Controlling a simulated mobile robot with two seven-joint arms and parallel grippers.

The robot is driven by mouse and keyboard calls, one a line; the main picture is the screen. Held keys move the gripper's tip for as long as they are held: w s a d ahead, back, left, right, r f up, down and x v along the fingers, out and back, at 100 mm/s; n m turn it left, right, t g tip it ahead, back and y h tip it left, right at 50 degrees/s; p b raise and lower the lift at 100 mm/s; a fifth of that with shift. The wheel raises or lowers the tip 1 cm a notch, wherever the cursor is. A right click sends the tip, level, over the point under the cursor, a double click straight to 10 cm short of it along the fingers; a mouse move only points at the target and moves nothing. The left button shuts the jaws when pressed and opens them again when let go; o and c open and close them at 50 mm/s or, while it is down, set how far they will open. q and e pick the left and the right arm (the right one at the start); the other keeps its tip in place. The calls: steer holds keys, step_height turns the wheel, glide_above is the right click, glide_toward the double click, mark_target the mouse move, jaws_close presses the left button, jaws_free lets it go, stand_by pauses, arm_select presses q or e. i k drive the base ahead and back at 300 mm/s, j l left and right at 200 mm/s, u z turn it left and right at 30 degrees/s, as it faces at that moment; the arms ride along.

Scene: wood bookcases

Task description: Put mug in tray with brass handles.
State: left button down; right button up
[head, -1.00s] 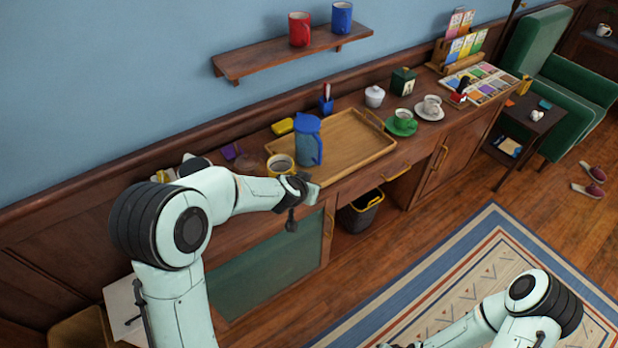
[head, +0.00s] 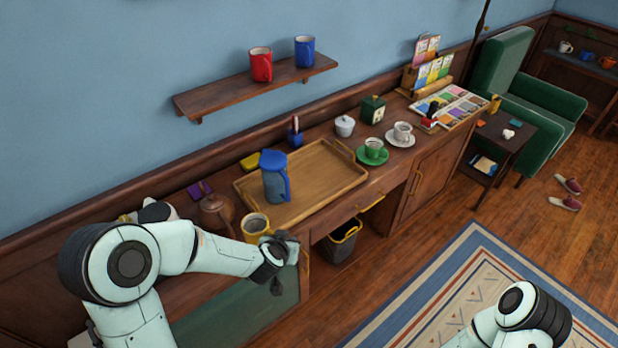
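The wooden tray (head: 325,195) lies on the sideboard; a brass-coloured handle shows at its far right end. A blue jug (head: 275,180) stands upright on its left part. A yellow mug (head: 254,226) is at the tray's front left, partly hidden by my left arm. My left gripper (head: 280,272) is just in front of the mug, pointing down; its fingers are too dark and small to read. A red mug (head: 261,66) and a blue mug (head: 304,51) stand on the wall shelf. My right gripper is out of view.
A white lidded pot (head: 345,126) and a brown pot (head: 214,212) stand on the sideboard. A bin (head: 342,241) is below. The tray's right part is clear.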

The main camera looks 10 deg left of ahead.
mark_target(328, 173)
steer(key=i+l, duration=0.7)
steer(key=i, duration=0.15)
steer(key=i+l, duration=0.75)
steer(key=i+l+u, duration=0.3)
steer(key=i+l, duration=0.25)
steer(key=u, duration=0.95)
